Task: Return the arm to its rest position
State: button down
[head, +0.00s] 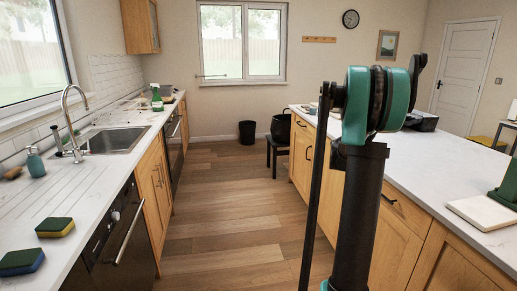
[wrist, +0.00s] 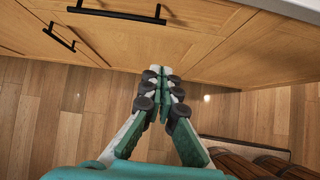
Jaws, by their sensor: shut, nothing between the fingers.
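My gripper (wrist: 160,72) shows in the wrist view with its two green and grey fingers together at the tips. It is shut and empty. It hangs over the wood floor (wrist: 60,130), close to the wooden cabinet fronts (wrist: 215,45) with black handles. In the head view my arm stands upright in front of the right-hand counter, with a dark column and green joint housings. My gripper cannot be made out in the head view.
The right counter (head: 415,175) holds a white board (head: 483,213) and a dark object (head: 424,122). The left counter has a sink (head: 112,140) and two sponges (head: 55,227). A black stool (head: 277,150) and a bin (head: 247,132) stand at the back. The aisle floor (head: 225,210) is clear.

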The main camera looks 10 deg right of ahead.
jog(key=s+a+f+m+t+y, duration=0.1)
jog(key=s+a+m, duration=0.5)
jog(key=a, duration=0.6)
jog(key=s+a+f+m+t+y, duration=0.1)
jog(key=s+a+f+m+y, duration=0.3)
jog(key=s+a, duration=0.7)
jog(key=s+a+f+m+t+y, duration=0.1)
jog(key=s+a+f+m, duration=0.3)
jog(key=s+a+m, duration=0.4)
jog(key=a+y, duration=0.1)
jog(key=a, duration=0.4)
jog(key=shift+s+f+y, duration=0.2)
jog(key=shift+s+y, duration=0.1)
jog(key=shift+s, duration=0.05)
